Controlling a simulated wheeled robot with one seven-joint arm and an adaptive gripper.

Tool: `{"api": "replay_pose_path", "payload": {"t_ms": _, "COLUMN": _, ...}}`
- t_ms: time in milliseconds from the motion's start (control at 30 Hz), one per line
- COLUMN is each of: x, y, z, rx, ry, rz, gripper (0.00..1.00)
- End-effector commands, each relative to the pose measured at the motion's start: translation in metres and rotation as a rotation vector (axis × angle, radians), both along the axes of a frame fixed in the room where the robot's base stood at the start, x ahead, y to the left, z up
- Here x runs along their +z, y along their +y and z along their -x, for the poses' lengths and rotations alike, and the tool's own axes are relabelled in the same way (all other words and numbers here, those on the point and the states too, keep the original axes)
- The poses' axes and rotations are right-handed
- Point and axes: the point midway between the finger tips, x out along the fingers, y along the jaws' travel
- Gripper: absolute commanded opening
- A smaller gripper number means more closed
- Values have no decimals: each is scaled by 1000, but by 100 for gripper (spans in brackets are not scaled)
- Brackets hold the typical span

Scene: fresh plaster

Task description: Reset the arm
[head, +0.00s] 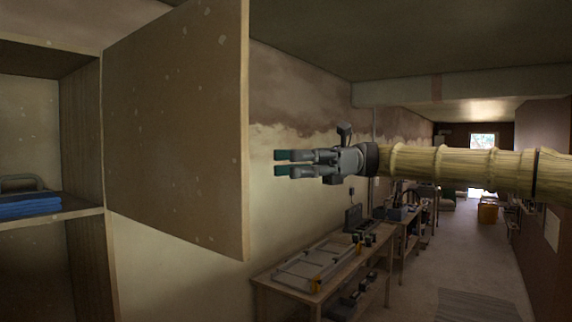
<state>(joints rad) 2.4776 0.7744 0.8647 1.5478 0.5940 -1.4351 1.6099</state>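My gripper (284,163) is in the middle of the head view, at the end of my arm, which reaches in from the right edge. Its two teal-tipped fingers point left and stand apart, with a gap between them. Nothing shows between the fingers. In the picture, the fingertips are just right of the free edge of a cabinet door (180,125). I cannot tell the exact distance between them. The door is swung open.
The open cabinet (82,130) at left has a shelf with a blue item (30,205) on it. A workbench (290,290) with a frame-like tool (318,265) stands below my gripper.

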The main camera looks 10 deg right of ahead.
Motion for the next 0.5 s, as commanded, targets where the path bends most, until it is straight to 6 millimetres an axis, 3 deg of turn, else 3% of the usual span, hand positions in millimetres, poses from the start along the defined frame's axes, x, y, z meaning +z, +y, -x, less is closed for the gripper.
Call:
{"api": "replay_pose_path", "payload": {"t_ms": 300, "x": -8, "y": 4, "z": -2, "rx": -4, "ry": 2, "rz": 5, "gripper": 35}}
{"api": "replay_pose_path", "payload": {"t_ms": 367, "x": -20, "y": 10, "z": -6, "rx": -14, "ry": 2, "rz": 14, "gripper": 35}}
{"api": "replay_pose_path", "payload": {"t_ms": 500, "x": -74, "y": 35, "z": -24, "rx": -60, "ry": 1, "rz": 57, "gripper": 35}}
